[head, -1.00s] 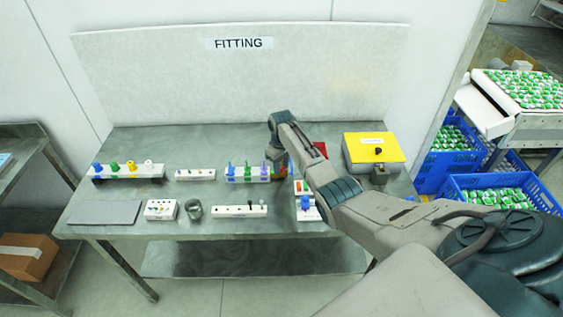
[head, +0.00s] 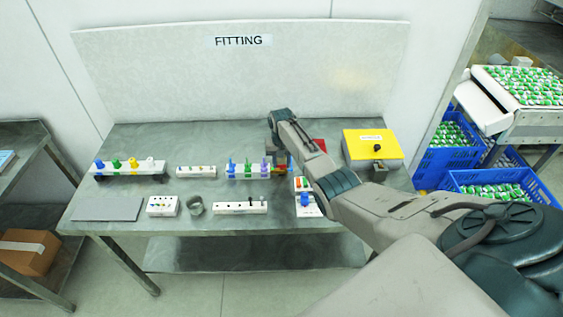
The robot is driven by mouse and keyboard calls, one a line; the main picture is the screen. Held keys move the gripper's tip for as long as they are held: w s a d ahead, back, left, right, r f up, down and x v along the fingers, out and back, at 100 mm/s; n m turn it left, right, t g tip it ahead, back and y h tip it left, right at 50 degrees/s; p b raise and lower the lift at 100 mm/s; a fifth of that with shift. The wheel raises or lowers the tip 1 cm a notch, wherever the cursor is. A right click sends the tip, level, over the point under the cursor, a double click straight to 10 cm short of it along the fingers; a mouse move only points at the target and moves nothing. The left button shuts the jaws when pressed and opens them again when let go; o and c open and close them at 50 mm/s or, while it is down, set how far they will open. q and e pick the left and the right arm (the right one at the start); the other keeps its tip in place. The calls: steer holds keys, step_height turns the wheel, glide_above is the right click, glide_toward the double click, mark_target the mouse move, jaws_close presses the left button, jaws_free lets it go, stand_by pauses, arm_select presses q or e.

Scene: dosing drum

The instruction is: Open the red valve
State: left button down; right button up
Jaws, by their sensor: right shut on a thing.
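My right arm reaches in from the right, and my right gripper (head: 277,155) points down at the right end of a white block (head: 247,173) with blue, green and purple pegs. It is shut on a small red part, which I take to be the red valve (head: 281,167). My wrist hides most of that part, so its handle angle cannot be told. Other coloured pieces show just beside it, partly behind my arm. My left gripper is not in view.
The grey table (head: 225,215) also bears a rack of coloured pegs (head: 128,168), a grey plate (head: 107,208), a grey cup (head: 194,206), a white strip (head: 240,208), a blue knob (head: 304,199) and a yellow-lidded box (head: 372,145). A back panel (head: 180,75) stands behind.

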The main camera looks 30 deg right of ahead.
mark_target(282, 165)
stand_by(0.3)
steer(key=o, duration=1)
step_height(282, 165, up, 11)
steer(key=b, duration=0.3)
steer(key=shift+f, duration=0.1)
